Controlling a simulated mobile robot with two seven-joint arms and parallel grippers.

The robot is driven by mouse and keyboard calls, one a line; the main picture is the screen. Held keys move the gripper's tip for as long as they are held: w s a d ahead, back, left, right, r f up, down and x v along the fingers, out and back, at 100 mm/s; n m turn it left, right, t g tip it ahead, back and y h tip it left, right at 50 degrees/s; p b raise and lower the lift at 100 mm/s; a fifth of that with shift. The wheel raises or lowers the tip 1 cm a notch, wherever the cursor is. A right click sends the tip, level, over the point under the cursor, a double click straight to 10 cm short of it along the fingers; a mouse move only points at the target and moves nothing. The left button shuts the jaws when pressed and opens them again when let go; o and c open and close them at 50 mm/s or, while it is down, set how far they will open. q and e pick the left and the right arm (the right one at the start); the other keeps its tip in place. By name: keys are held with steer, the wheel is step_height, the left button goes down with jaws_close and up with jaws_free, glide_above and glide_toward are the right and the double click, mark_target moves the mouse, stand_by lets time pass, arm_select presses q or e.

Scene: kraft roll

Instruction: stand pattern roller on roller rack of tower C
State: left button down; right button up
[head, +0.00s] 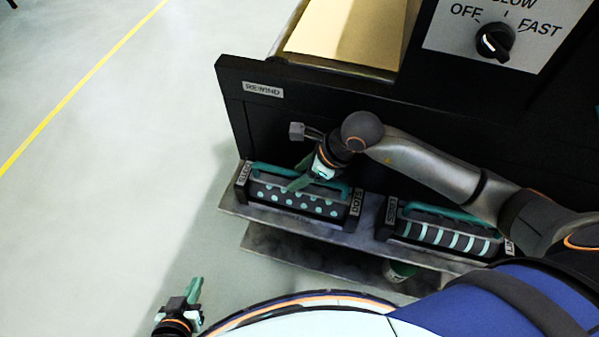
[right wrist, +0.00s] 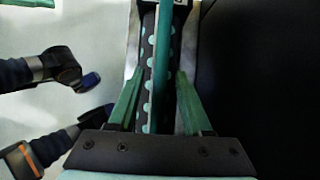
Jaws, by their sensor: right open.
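A dotted pattern roller (head: 290,200), dark with teal dots, lies in a holder on a grey shelf (head: 290,223) at the foot of the black machine. Its teal handle bar (head: 270,169) runs along its top. My right gripper (head: 298,176) is over this handle, open. In the right wrist view its two green fingers (right wrist: 159,85) stand on either side of the handle (right wrist: 163,45), with the dotted roller (right wrist: 147,65) below. My left gripper (head: 195,288) is low at the left, away from the rollers; its opening is unclear. No tower C marking is readable.
A striped roller (head: 445,235) with a teal handle lies in a second holder to the right. Open floor (head: 90,200) lies at the left.

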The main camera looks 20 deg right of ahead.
steer(key=v, duration=1.2)
stand_by(0.4)
